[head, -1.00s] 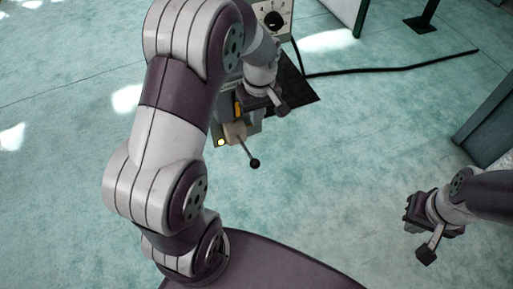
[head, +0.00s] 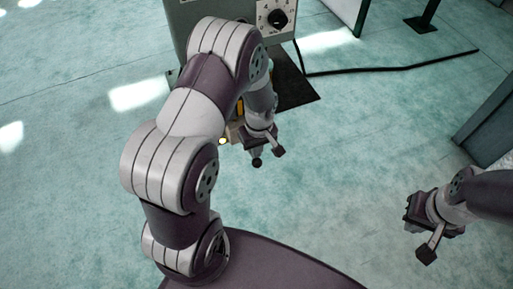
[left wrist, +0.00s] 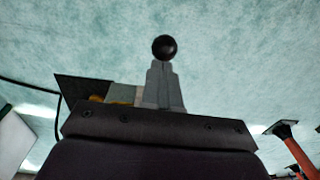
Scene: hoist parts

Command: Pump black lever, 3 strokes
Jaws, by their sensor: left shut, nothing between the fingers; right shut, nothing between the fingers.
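The black lever's round knob (head: 257,162) shows just below my left gripper (head: 256,152) in the head view. Its rod is hidden behind that gripper. In the left wrist view the knob (left wrist: 164,47) appears just past the tips of the shut grey fingers (left wrist: 163,80). No lever rod shows between the fingers; I cannot tell whether they touch the knob. My right gripper (head: 412,216) is shut and empty, held well away at the right.
A grey cabinet with a dial (head: 277,18) stands behind my left arm. A black cable (head: 390,69) runs right across the floor. A grey panel (head: 488,125) stands at the right edge. Floor between the grippers is clear.

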